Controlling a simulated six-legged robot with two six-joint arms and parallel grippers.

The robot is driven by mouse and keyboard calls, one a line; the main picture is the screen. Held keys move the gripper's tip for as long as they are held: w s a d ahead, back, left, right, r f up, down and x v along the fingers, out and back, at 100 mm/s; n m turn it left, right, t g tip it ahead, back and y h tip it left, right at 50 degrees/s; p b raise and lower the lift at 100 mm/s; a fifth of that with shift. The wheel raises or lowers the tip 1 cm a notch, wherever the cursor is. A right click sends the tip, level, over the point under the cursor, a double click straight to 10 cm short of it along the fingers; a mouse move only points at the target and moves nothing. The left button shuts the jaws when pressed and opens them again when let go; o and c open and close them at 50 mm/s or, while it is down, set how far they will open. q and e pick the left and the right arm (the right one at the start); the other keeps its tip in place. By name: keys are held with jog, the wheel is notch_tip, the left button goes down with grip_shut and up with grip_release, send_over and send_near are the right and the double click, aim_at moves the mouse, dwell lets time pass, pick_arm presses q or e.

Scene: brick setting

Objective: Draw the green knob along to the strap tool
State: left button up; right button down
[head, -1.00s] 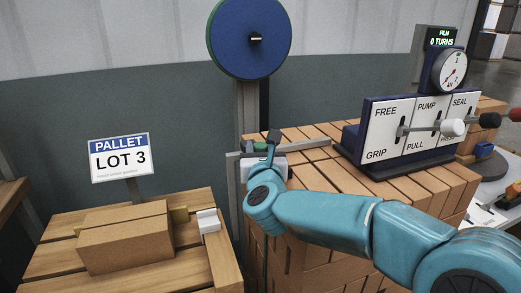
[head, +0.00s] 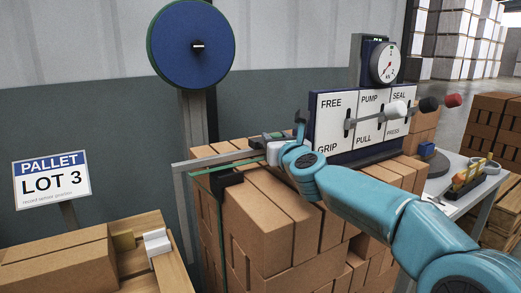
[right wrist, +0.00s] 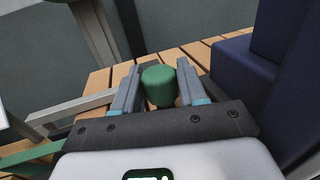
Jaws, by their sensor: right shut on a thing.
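The green knob (right wrist: 158,86) sits between the two fingers of my right gripper (right wrist: 158,90) in the right wrist view, and the gripper is shut on it. In the head view my right gripper (head: 276,138) is over the top of the brick stack, just left of the strap tool; the knob is mostly hidden there. The strap tool is a dark blue block with a white lever panel (head: 335,105), marked FREE/GRIP, PUMP/PULL and SEAL/PRESS. A green strap (head: 215,167) runs from the stack's left corner toward the gripper. My left gripper is not in view.
A grey rail (head: 215,158) runs along the stack's left side. A blue reel (head: 192,45) stands on a post behind. The strap tool's lever knobs (head: 394,107) stick out rightward near my arm. A PALLET LOT 3 sign (head: 52,181) stands at left.

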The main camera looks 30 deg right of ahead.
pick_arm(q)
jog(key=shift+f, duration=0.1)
pick_arm(e)
jog(key=shift+d, duration=0.3)
jog(key=c, duration=0.7)
grip_release()
jog(key=shift+s, duration=0.1)
jog(key=shift+s+a, duration=0.15)
jog(key=shift+s, duration=0.25)
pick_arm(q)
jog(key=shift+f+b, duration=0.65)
pick_arm(e)
jog(key=v, duration=1.5)
jog(key=shift+s+a, duration=0.1)
jog(key=shift+s, duration=0.05)
